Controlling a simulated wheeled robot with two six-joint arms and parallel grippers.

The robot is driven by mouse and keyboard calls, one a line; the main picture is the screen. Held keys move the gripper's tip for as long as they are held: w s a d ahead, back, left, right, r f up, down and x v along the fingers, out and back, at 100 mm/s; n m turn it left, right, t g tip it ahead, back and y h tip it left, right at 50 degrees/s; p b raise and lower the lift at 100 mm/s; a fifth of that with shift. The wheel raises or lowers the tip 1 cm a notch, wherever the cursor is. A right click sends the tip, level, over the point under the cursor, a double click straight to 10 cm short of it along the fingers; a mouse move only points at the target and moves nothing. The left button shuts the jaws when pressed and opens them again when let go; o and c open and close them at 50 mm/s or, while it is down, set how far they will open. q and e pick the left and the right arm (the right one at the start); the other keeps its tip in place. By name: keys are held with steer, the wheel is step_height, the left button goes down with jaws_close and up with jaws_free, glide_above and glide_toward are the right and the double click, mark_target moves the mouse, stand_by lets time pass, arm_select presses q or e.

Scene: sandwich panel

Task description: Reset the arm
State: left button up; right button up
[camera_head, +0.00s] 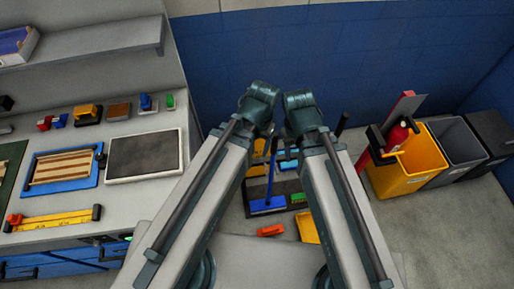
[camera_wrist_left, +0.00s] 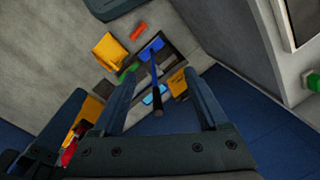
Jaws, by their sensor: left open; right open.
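My two arms rise from the bottom of the head view, with their dark joints close together near the upper middle. My right arm (camera_head: 330,170) stands right of my left arm (camera_head: 215,180). In that view the left fingers are hidden and the right fingers cannot be made out clearly. In the left wrist view my left gripper (camera_wrist_left: 159,85) is open, with its two dark fingers apart. A blue-headed tool with a dark handle (camera_wrist_left: 155,75) shows in the gap beyond them. I see nothing held.
A counter on the left bears a grey tray (camera_head: 145,156), a blue board (camera_head: 93,181) and a yellow level (camera_head: 52,218). A yellow bin (camera_head: 408,175) and a grey bin (camera_head: 455,150) stand at right. A red block (camera_head: 271,230) lies low between my arms.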

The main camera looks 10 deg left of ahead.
arm_select(q)
steer(key=shift+s+d, duration=0.4)
steer(key=shift+s, duration=0.2)
step_height(320, 180, down, 2)
steer(key=shift+f+b, duration=0.2)
steer(key=shift+b, duration=1)
